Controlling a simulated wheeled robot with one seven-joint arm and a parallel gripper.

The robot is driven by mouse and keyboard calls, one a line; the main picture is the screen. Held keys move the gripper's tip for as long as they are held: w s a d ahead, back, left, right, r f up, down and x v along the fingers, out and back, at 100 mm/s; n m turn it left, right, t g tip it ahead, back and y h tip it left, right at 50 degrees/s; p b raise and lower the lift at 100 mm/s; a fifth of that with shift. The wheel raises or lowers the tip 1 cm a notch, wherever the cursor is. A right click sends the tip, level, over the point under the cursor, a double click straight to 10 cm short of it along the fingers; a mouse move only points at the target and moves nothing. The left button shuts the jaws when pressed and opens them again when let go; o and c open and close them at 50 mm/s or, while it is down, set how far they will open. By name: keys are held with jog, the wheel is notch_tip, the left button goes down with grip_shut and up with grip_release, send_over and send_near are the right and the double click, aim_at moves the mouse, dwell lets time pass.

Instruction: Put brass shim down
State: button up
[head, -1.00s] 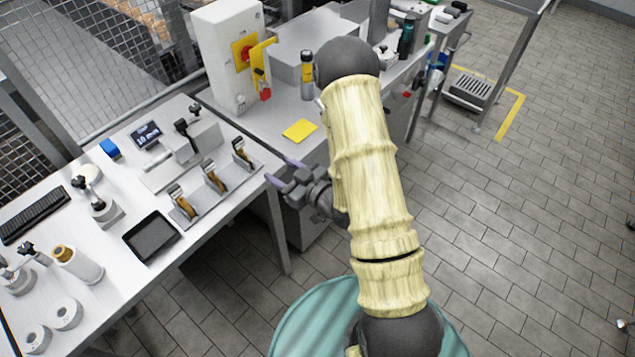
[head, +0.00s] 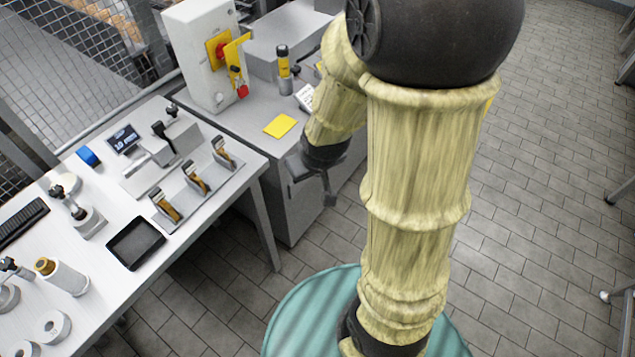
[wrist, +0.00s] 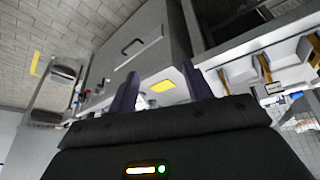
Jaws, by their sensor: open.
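Several brass-coloured strips stand in a row in a light rack (head: 180,222) near the right edge of the white table; one is the middle brass strip (head: 195,184). I cannot tell which is the brass shim. Brass strips also show at the right of the wrist view (wrist: 265,68). My gripper (wrist: 163,90) is open, with nothing visible between its two dark fingers. In the head view its dark end hangs beside the grey cabinet, right of the rack and apart from it; its fingertips are hard to make out there.
A yellow square (head: 280,125) lies on the grey cabinet top (head: 250,125), near a white box with a red knob (head: 221,52). The white table (head: 105,280) holds a dark tablet (head: 135,243), clamps and rolls. Tiled floor is open to the right.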

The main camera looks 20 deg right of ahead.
jog(key=s+r+m+g, duration=0.1)
jog(key=s+r+g, duration=0.1)
jog(key=s, duration=0.4)
jog(key=shift+a+r, duration=0.25)
jog(key=shift+a, duration=0.1)
jog(key=shift+o, duration=0.5)
